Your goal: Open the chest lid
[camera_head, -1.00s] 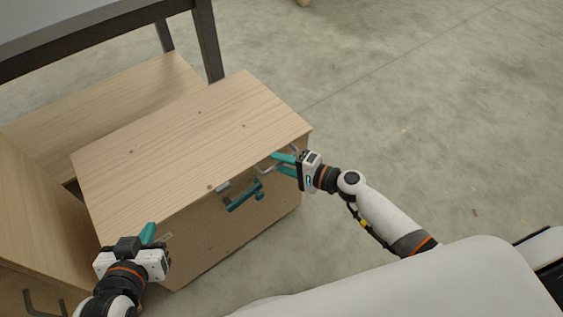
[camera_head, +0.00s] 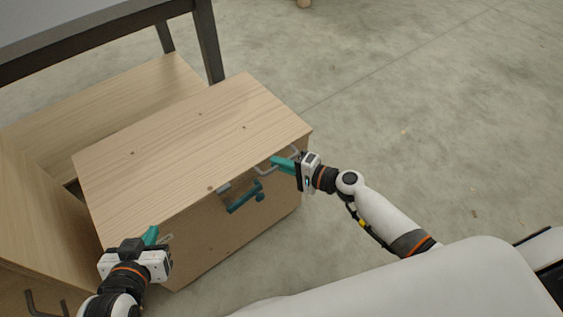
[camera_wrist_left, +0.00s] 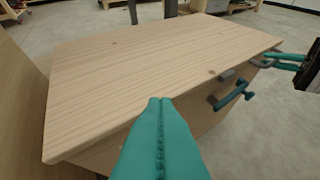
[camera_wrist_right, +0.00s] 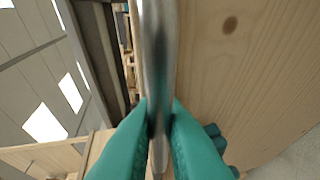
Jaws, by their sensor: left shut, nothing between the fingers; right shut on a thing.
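The wooden chest has a pale lid (camera_head: 190,140) lying flat on top of it, and its front face (camera_head: 225,230) is toward me. A grey metal handle (camera_head: 266,168) is at the lid's front edge. My right gripper (camera_head: 280,163) is shut on this handle. In the right wrist view the teal fingers pinch the metal bar (camera_wrist_right: 158,100). A teal latch (camera_head: 245,198) sits on the chest front left of the handle. My left gripper (camera_head: 151,236) is shut and empty near the lid's front left corner. In the left wrist view its fingertips (camera_wrist_left: 160,102) meet in front of the lid edge.
A wooden panel structure (camera_head: 45,190) stands left of and behind the chest. A dark-legged table (camera_head: 208,45) is at the upper left. A dark handle (camera_head: 42,302) shows at the lower left. The concrete floor (camera_head: 430,110) on the right is clear.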

